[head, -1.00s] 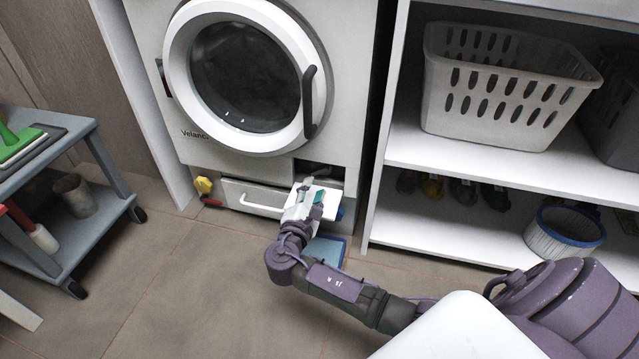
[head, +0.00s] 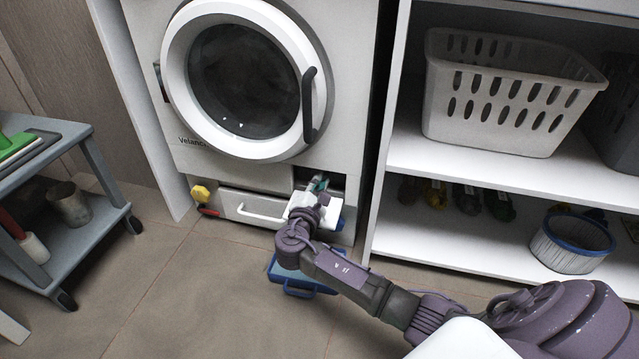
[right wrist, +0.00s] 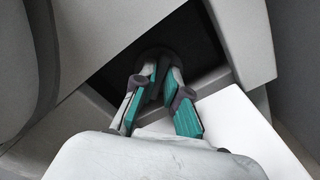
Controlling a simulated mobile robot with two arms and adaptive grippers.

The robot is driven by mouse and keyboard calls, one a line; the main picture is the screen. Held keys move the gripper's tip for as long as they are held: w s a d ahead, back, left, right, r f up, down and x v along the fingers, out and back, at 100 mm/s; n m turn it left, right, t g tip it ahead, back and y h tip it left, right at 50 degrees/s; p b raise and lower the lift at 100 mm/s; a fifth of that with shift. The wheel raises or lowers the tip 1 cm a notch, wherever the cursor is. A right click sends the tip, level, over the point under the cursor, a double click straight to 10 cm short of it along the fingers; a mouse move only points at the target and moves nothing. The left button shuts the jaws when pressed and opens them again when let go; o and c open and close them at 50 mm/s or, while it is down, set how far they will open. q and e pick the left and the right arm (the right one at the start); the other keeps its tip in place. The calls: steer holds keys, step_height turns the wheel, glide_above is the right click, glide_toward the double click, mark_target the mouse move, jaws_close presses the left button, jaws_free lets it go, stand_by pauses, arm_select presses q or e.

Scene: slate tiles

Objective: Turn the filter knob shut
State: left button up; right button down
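The white washing machine (head: 350,110) has a dark square recess (head: 335,180) at its lower right. In the right wrist view a dark round filter knob (right wrist: 156,57) sits inside that recess (right wrist: 110,75). My right gripper (head: 319,180) reaches into the recess from the front. In the wrist view its teal-padded fingers (right wrist: 163,74) stand apart, their tips at the knob with a grey part between them. Contact with the knob cannot be made out. A white flap (right wrist: 240,125) lies under and right of the fingers. My left gripper is not in view.
A blue tray (head: 275,268) is on the floor under my right arm. A drawer with a white handle (head: 258,213) and a yellow knob (head: 200,193) are left of the recess. A white shelf (head: 470,225) stands right, a grey cart (head: 85,225) left.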

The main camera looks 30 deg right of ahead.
steer(key=shift+f+m, duration=0.1)
steer(key=shift+m, duration=0.2)
steer(key=m, duration=0.2)
steer(key=shift+f+m, duration=0.1)
steer(key=shift+m, duration=0.2)
steer(key=shift+f+m+b, duration=0.1)
steer(key=shift+m+b, duration=0.7)
steer(key=shift+m, duration=1.4)
steer(key=c, duration=1.2)
jaws_free()
